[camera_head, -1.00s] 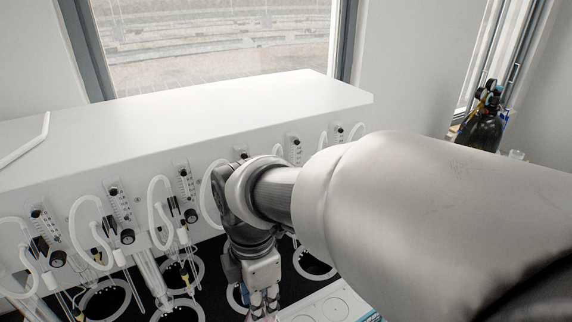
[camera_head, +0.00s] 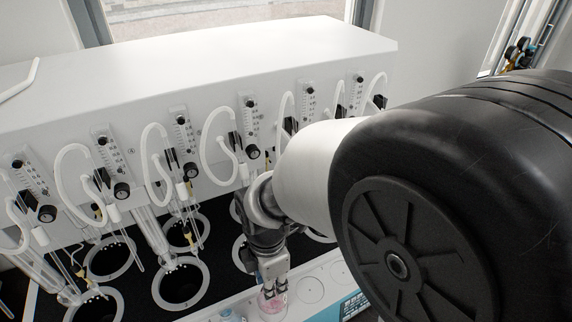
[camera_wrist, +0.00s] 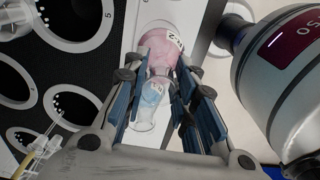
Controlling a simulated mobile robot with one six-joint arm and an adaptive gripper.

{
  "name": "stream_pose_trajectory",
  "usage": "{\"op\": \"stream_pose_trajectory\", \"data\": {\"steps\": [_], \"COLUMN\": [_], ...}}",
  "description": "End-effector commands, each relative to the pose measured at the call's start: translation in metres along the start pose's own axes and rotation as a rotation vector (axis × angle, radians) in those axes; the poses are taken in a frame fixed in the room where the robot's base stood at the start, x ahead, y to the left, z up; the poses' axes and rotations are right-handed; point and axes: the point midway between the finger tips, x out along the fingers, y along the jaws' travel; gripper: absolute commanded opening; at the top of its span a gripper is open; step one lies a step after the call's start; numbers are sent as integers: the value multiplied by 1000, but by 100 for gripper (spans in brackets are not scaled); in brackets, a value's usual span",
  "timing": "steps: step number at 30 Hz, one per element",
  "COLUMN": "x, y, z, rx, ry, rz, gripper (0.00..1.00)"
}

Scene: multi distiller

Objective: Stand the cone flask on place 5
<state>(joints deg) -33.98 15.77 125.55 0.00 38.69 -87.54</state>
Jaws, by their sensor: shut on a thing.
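The cone flask (camera_wrist: 158,48) holds pink contents and has a label on its side. My gripper (camera_wrist: 160,88) is shut on it between blue-lined fingers. A clear part with a blue marking shows between the fingers; I cannot tell whether it is the flask's neck or another vessel. In the head view the pink flask (camera_head: 271,301) is below my gripper (camera_head: 273,284), over the white front strip (camera_head: 297,309). I cannot tell whether it touches the strip. A ring with a "5" beside it (camera_wrist: 83,41) lies left of the flask in the wrist view.
Several ringed holes (camera_head: 181,284) in the black deck lie left of my gripper, with glass tubes and hoses above them. The white cabinet (camera_head: 200,75) stands behind. A bluish vessel (camera_head: 229,315) is at the lower edge. Empty marked circles (camera_head: 311,289) lie to the right.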

Motion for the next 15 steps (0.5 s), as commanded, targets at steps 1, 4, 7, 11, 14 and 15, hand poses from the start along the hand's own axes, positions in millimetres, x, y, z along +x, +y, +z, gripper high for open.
{"op": "stream_pose_trajectory", "data": {"steps": [1,4,7,11,14,15], "x": [4,8,18,38,48,49], "y": [0,0,0,0,0,0], "z": [0,0,0,0,0,0], "rx": [0,0,0,0,0,0], "ry": [0,0,0,0,0,0], "rz": [-1,0,-1,-3,-2,0], "gripper": [0,0,0,0,0,0]}}
